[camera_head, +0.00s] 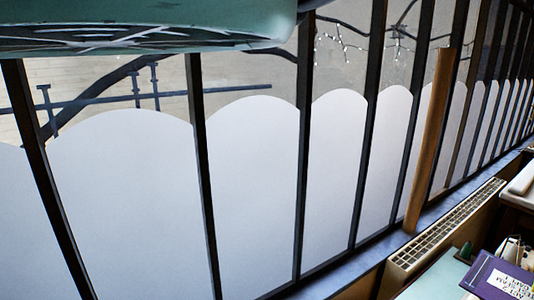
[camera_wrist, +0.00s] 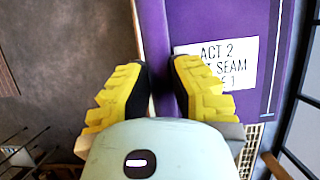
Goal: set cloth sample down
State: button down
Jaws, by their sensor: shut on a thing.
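The cloth sample shows as a flat purple piece with a white label in the wrist view (camera_wrist: 263,25); the label reads "ACT 2" and "SEAM" in part. A purple piece with a white label also shows at the lower right of the head view (camera_head: 484,267), cut off by the frame. My gripper (camera_wrist: 160,75), with yellow ridged fingers, is shut on the purple piece's narrow edge, which runs up between the fingers. The fingers cover part of the label. I cannot tell whether the piece touches a surface below.
A long radiator with a grille (camera_head: 430,240) runs below the tall barred windows (camera_head: 250,180). A wooden post (camera_head: 428,150) stands at the window. Cluttered items lie at the lower right. Grey floor (camera_wrist: 70,50) shows left of my gripper in the wrist view.

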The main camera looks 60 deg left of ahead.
jog(key=shift+r+p, duration=0.3)
jog(key=shift+r, duration=0.5)
jog(key=shift+d+r+p, duration=0.1)
jog(key=shift+r+p, duration=0.85)
jog(key=shift+r, duration=0.05)
jog(key=s+r+p, duration=0.2)
jog(key=r+p, duration=0.7)
jog(key=s+r+p, duration=0.2)
jog(key=r+p, duration=0.8)
jog(key=shift+d, duration=0.2)
jog(key=shift+r, duration=0.1)
